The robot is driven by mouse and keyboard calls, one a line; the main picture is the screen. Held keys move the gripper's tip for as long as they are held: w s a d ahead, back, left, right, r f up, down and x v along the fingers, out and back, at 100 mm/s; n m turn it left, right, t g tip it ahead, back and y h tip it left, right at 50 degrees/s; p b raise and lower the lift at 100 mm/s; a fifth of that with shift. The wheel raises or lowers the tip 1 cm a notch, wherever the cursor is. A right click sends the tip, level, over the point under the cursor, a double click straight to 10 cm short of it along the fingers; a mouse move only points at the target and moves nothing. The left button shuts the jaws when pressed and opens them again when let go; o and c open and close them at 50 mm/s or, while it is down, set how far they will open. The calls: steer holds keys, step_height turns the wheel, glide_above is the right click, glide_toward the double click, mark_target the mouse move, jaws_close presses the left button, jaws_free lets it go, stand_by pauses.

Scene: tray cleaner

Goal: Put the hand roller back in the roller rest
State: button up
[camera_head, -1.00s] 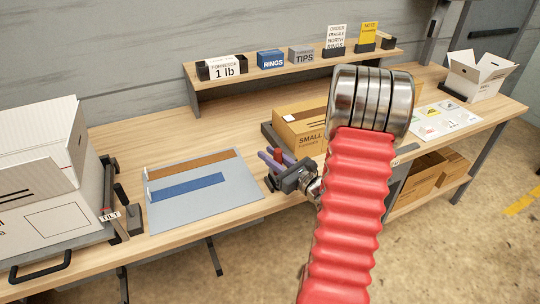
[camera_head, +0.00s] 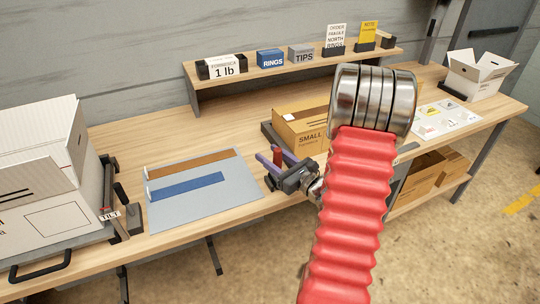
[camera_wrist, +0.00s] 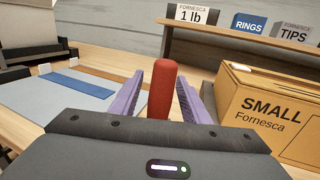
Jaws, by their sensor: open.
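A red, round-topped upright handle, which looks like the hand roller's (camera_wrist: 164,92), stands between my two purple fingers in the wrist view. It also shows as a small red piece in the head view (camera_head: 277,154). My gripper (camera_head: 267,154) is open, with one finger on each side of the handle; in the wrist view (camera_wrist: 160,82) a gap shows beside it. The roller's lower part is hidden behind my gripper body. I cannot make out the roller rest; it may be hidden there too.
A brown SMALL carton (camera_head: 304,130) stands close to the right of my gripper. A grey mat (camera_head: 225,200) with brown and blue strips lies to the left. A white box (camera_head: 45,190) and a TILT lever (camera_head: 112,212) are farther left. A shelf (camera_head: 290,70) stands behind.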

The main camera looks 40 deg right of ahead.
steer(key=s, duration=1.3)
steer(key=shift+d, duration=0.3)
steer(key=shift+s+f, duration=0.1)
